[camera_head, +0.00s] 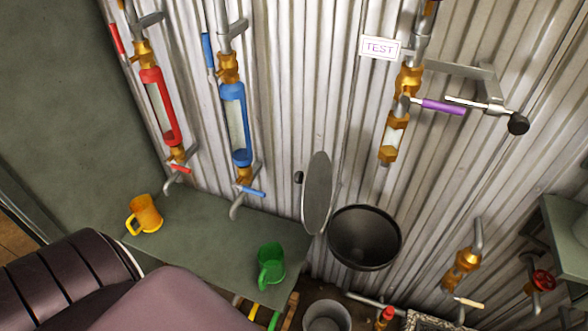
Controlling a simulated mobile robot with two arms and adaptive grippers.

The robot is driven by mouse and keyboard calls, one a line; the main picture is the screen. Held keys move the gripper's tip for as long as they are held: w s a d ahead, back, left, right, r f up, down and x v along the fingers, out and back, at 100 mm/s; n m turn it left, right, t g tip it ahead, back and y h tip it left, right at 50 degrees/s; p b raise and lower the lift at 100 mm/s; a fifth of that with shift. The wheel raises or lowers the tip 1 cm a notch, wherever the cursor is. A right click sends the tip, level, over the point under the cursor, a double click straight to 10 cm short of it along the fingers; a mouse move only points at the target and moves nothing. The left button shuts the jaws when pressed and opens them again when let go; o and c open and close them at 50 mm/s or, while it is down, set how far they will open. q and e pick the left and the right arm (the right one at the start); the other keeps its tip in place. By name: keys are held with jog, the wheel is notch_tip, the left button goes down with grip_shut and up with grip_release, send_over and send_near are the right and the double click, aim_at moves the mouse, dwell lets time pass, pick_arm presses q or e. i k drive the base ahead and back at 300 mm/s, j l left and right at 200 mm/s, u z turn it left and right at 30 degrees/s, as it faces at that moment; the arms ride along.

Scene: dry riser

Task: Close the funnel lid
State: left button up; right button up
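The funnel (365,240) is a dark round bowl against the corrugated wall, right of centre and low in the view. Its lid (317,195) is a grey disc with a small dark knob (299,177). The lid stands nearly on edge at the funnel's left rim, so it is open and the funnel's inside shows. Neither of my grippers is in view. A part of my arm, dark and ribbed, fills the lower left and stays apart from the lid.
A green shelf (205,235) left of the funnel holds a yellow mug (145,213) and a green mug (271,266). Red (160,105) and blue (235,122) sight tubes hang above. A pipe with a purple handle (443,107) is above the funnel. A bucket (327,317) stands below.

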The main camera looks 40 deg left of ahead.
aim_at(317, 190)
jog(key=j+z, duration=0.1)
jog(key=j, duration=0.35)
jog(key=k+j+z, duration=0.1)
jog(key=j, duration=0.35)
jog(key=j+z, duration=0.1)
jog(key=j, duration=0.4)
jog(key=k+j+z, duration=0.1)
jog(key=j, duration=0.35)
jog(key=k+j+z, duration=0.1)
jog(key=j, duration=0.3)
